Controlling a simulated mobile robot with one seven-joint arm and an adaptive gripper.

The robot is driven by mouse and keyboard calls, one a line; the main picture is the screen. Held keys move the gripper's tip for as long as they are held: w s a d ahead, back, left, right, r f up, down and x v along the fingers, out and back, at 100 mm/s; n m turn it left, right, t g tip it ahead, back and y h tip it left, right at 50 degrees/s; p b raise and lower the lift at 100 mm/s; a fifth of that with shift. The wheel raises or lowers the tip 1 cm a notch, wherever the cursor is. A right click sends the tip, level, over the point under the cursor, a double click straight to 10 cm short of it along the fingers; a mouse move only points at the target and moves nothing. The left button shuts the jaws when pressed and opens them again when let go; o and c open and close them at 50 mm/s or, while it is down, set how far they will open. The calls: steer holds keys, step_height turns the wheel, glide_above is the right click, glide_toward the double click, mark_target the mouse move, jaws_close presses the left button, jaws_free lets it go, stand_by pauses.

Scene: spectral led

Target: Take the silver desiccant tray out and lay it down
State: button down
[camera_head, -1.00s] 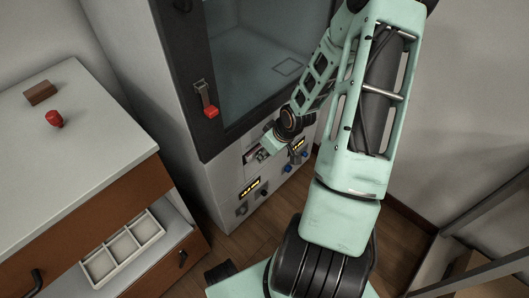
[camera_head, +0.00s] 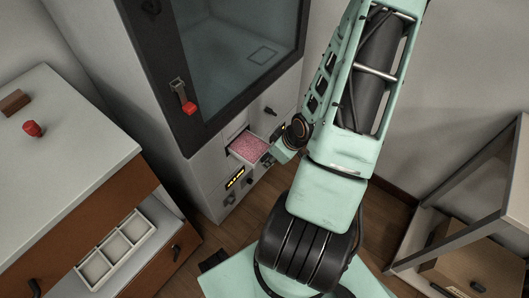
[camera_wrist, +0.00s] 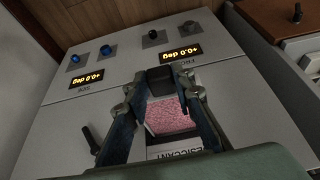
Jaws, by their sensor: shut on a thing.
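The desiccant tray (camera_head: 236,155), a shallow drawer-like tray filled with pink granules (camera_head: 249,147), sticks out of its slot in the grey cabinet's front. Its far end is still at the slot. My gripper (camera_head: 269,158) is at its outer right end, shut on it, partly hidden behind my arm. In the wrist view my gripper's fingers (camera_wrist: 162,84) flank the pink granules (camera_wrist: 170,115), with a dark block between the fingertips. A label reading "DESICCANT" (camera_wrist: 175,150) shows below the granules.
The cabinet's dark-framed glass door (camera_head: 240,60) has a red-tipped handle (camera_head: 189,107). A counter (camera_head: 60,140) at left bears a red knob-like object (camera_head: 32,129) and a brown block (camera_head: 14,103). Below is an open drawer with a white three-part organiser (camera_head: 117,250). A shelf (camera_head: 450,235) stands at right.

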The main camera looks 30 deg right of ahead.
steer(key=shift+s+d+p, duration=0.2)
steer(key=shift+s+d, duration=0.1)
steer(key=shift+s, duration=0.5)
steer(key=shift+s+d+p, duration=0.15)
steer(key=shift+s+d, duration=0.15)
steer(key=shift+s, duration=0.5)
steer(key=shift+s+d, duration=0.15)
steer(key=shift+s, duration=0.35)
